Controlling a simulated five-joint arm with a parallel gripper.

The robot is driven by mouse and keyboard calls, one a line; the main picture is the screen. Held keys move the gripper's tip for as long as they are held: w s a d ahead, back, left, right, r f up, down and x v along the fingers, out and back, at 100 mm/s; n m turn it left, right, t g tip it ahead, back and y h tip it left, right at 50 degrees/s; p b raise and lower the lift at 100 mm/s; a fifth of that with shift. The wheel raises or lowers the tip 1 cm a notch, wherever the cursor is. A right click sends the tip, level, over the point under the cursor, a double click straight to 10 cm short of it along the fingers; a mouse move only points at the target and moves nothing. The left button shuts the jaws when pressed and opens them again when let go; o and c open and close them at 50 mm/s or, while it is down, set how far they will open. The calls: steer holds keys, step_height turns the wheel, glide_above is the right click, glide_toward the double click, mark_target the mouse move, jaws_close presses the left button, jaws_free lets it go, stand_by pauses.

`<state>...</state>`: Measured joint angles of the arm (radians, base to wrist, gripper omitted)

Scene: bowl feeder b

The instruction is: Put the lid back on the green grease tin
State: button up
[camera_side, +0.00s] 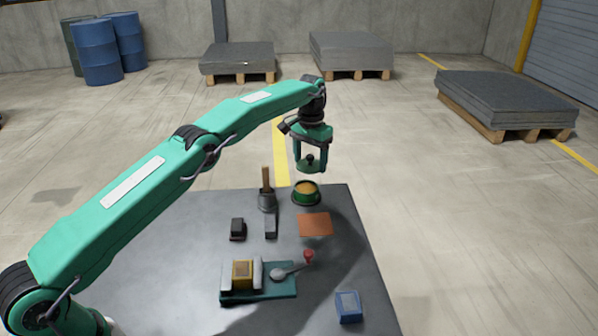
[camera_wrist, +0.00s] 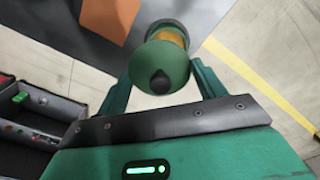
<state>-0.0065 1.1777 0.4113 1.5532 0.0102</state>
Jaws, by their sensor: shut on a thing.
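The green lid (camera_side: 310,168) with a black knob is held between the fingers of my gripper (camera_side: 311,163). My gripper is shut on the lid, which hangs above the table, clear of the tin. The green grease tin (camera_side: 306,199) stands open at the table's far edge, just below the lid, with amber grease showing inside. In the wrist view the lid (camera_wrist: 162,59) is seen knob side up and covers part of the tin (camera_wrist: 168,26). A strip of amber shows past the lid's edge. The exact finger contact is hard to see.
An orange mat (camera_side: 316,224) lies in front of the tin. A compartmented case (camera_wrist: 38,112) shows in the wrist view.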

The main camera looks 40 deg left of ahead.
steer(key=shift+w+a, duration=0.1)
steer(key=shift+a, duration=0.6)
steer(key=shift+f, duration=0.25)
steer(key=shift+f, duration=2.95)
steer(key=shift+f, duration=0.2)
steer(key=o, duration=1.2)
steer(key=shift+c, duration=0.2)
steer(key=shift+r, duration=0.1)
steer(key=shift+r, duration=3.4)
